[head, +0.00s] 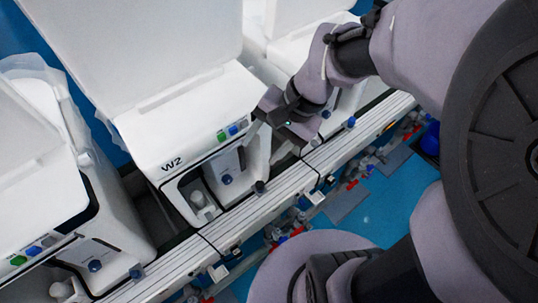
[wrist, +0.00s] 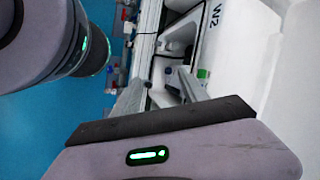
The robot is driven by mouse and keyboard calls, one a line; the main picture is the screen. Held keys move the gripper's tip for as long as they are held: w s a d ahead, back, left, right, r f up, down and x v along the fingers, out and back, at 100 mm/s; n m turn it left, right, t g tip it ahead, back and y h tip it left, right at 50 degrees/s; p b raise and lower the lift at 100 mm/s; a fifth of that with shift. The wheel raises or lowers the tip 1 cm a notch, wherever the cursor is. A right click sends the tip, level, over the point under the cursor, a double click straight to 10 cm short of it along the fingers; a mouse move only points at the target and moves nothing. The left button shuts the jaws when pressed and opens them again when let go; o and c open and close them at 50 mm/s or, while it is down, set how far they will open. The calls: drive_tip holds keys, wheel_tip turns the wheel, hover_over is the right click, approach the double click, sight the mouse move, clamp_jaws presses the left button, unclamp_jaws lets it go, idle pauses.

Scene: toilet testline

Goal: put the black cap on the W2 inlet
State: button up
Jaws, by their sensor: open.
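The W2 unit is a white toilet (head: 190,125) with its lid raised, left of centre in the head view. Its W2 label also shows at the top of the wrist view (wrist: 215,14). A small dark round piece (head: 260,187), possibly the black cap, is at the front of W2 by the rail; I cannot tell whether it sits on an inlet. My gripper (head: 265,112) is at W2's right front corner. In the wrist view my gripper (wrist: 160,90) is open, its two grey fingers apart, and I see nothing held. The inlet is not clearly visible.
A blue knob (head: 227,179) sits in W2's front recess. A pale metal rail (head: 230,225) runs along the fronts of the units. Another white unit (head: 40,160) stands at the left. Blue floor (head: 385,205) lies beyond the rail, with several small fittings along it.

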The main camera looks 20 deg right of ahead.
drive_tip(key=s+a+r+n+t+h, duration=0.1)
drive_tip(key=s+r+n+t+h, duration=0.1)
drive_tip(key=s+r, duration=0.5)
drive_tip(key=n+t, duration=0.1)
drive_tip(key=n, duration=0.1)
drive_tip(key=shift+s+a+n+t+h, duration=0.25)
drive_tip(key=shift+s+n+t+h, duration=0.05)
drive_tip(key=shift+s+t+h, duration=0.1)
drive_tip(key=shift+r, duration=0.1)
idle(0.3)
